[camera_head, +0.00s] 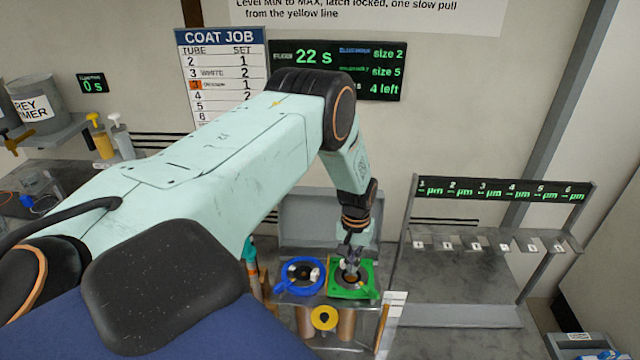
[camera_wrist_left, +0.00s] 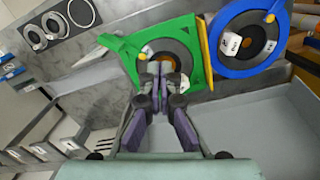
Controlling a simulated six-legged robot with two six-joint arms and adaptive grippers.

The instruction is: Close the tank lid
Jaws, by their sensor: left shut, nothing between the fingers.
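A grey panel that looks like the tank lid (camera_head: 305,212) stands raised behind the tank top (camera_head: 328,297). The lid also shows as a broad grey surface in the left wrist view (camera_wrist_left: 275,120). A blue ring holder (camera_head: 302,278) and a green holder (camera_head: 348,290) sit side by side on the tank, each with a dark round centre. My left gripper (camera_head: 351,262) points down over the green holder, in front of the lid. In the left wrist view its fingertips (camera_wrist_left: 160,78) are together and empty, near the green holder's centre. I cannot tell if they touch it. My right gripper is not in view.
A rack (camera_head: 490,255) with numbered displays and small white tags stands to the right. A yellow round part (camera_head: 324,318) is on the tank's front. Bottles with pump tops (camera_head: 101,138) and a grey bucket (camera_head: 38,103) are at the left.

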